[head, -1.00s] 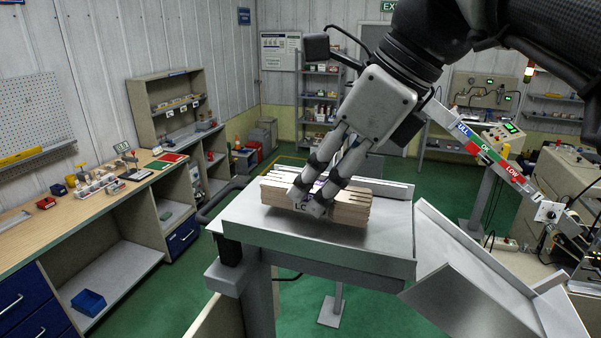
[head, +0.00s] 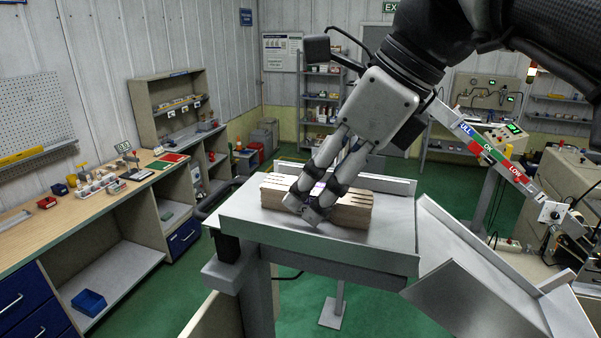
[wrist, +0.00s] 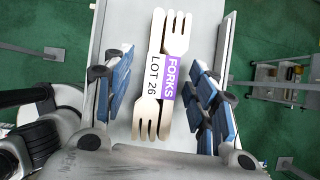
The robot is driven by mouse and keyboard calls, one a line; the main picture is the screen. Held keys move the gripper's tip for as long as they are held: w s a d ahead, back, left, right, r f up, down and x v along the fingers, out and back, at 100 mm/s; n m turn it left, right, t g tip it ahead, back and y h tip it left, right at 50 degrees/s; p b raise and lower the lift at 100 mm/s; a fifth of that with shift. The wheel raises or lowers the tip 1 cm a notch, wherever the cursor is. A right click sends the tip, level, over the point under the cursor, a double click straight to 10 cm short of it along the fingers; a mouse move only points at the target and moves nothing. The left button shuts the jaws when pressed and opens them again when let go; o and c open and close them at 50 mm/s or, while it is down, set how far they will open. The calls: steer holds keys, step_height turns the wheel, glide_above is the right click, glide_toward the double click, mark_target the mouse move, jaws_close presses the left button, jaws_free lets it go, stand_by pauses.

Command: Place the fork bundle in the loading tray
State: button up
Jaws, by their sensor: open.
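The fork bundle, a stack of pale wooden forks (head: 354,208), lies flat on the grey metal tray (head: 392,222) in the head view. In the wrist view the bundle (wrist: 172,48) runs lengthwise, tines at both ends, with a white and purple label reading FORKS LOT 26. My gripper (head: 312,207) is down at the middle of the bundle and hides that part in the head view. In the wrist view my gripper (wrist: 163,98) is open, its blue-padded fingers on either side of the bundle with visible gaps.
A sloped metal chute (head: 470,265) adjoins the tray on the right. A scale arm with a coloured FULL/OK/LOW strip (head: 490,155) stands behind it. A workbench (head: 100,195) with small items is at left. Bare tray surface shows around the bundle.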

steer(key=p+v, duration=0.3)
steer(key=v, duration=0.9)
steer(key=shift+r, duration=0.15)
